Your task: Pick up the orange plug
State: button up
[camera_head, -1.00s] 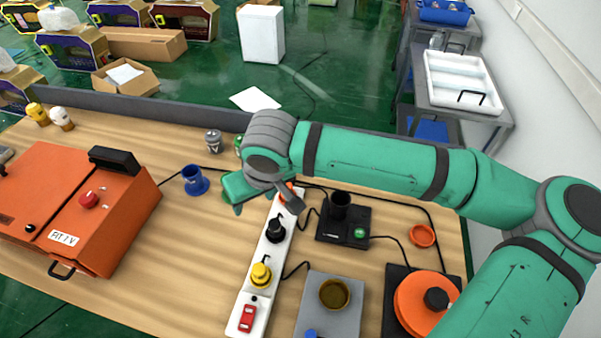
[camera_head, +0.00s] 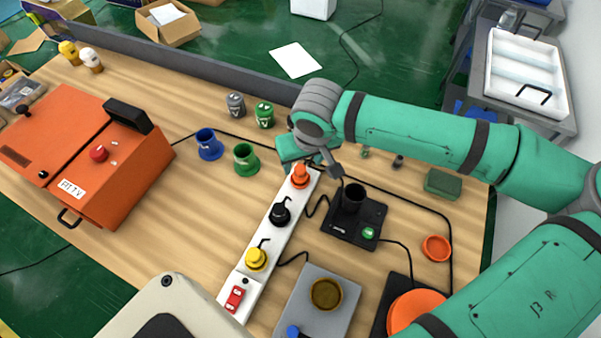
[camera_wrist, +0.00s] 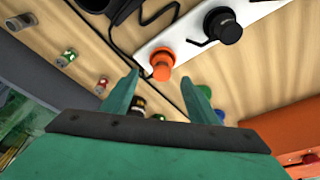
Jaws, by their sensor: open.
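The orange plug (camera_head: 300,176) stands at the far end of the white power strip (camera_head: 279,239), beyond a black plug (camera_head: 280,214) and a yellow plug (camera_head: 256,259). My gripper is open and empty. In the wrist view its two fingertips (camera_wrist: 160,82) flank the near side of the orange plug (camera_wrist: 162,64), with the plug just past the tips and no clear contact. In the head view the green gripper body is just behind the orange plug, and its fingertips are hard to make out.
A black device (camera_head: 353,221) with a cup stands right of the strip. Blue (camera_head: 208,146) and green (camera_head: 246,160) funnel-shaped cups stand to the left. An orange box (camera_head: 85,155) fills the left side. Cables run across the wood near the strip.

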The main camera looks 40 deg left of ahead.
aim_at(301, 169)
jog(key=shift+s+x, duration=0.2)
jog(key=shift+x, duration=2.4)
jog(key=c, duration=1.1)
